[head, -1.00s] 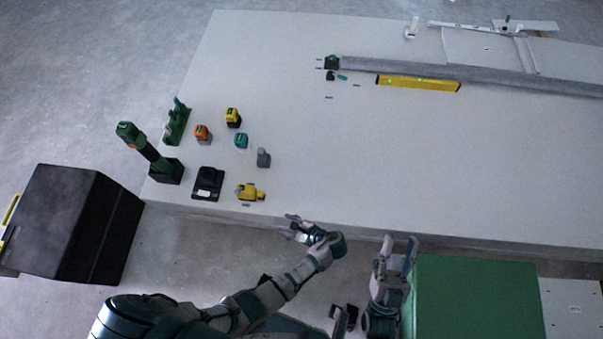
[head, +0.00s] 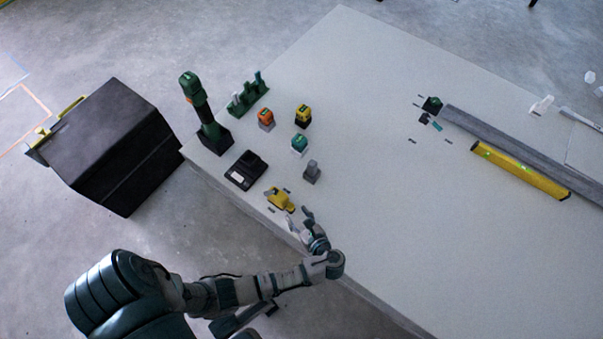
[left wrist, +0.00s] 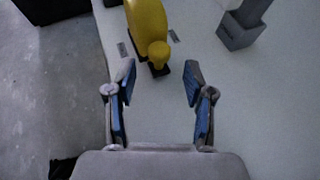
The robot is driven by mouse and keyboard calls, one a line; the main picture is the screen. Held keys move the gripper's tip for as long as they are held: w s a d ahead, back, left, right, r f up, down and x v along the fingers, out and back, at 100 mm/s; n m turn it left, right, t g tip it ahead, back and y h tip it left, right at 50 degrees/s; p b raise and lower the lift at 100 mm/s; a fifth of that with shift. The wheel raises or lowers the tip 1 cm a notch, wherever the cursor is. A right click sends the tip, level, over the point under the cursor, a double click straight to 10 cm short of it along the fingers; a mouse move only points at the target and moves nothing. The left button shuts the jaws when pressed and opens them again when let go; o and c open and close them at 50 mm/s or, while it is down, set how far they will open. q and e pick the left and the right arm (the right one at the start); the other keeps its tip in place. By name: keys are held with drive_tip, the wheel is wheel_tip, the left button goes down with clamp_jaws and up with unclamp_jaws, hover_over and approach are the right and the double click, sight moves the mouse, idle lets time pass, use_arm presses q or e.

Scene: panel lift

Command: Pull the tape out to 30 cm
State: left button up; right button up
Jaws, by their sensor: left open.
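A yellow tool (head: 281,199) with a rounded body lies near the table's front left edge. In the left wrist view the yellow tool (left wrist: 147,30) has a round knob on its near end, just beyond my fingertips. My left gripper (head: 300,221) is open and empty beside it, over the table edge. Its two fingers (left wrist: 160,72) stand apart in the left wrist view, with bare table between them. A small dark green block (head: 432,104) sits at the end of a long grey beam. I cannot tell which item is the tape. My right gripper is not in view.
A black pad (head: 246,170), a grey block (head: 312,171) and orange, yellow and teal tools stand near the yellow tool. A green-black upright tool (head: 205,115) and a black case (head: 110,145) are left. A yellow level (head: 520,171) lies right. The table's middle is clear.

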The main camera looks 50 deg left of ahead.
sight(292, 209)
use_arm(q)
drive_tip(key=x, duration=0.3)
drive_tip(key=shift+a+f+b, duration=0.2)
drive_tip(key=shift+a+b, duration=0.15)
drive_tip(key=shift+d+r, duration=0.3)
drive_tip(key=shift+d, duration=0.2)
drive_tip(key=shift+c, duration=1)
drive_tip(key=shift+a, duration=0.15)
clamp_jaws()
drive_tip(key=shift+a, duration=0.15)
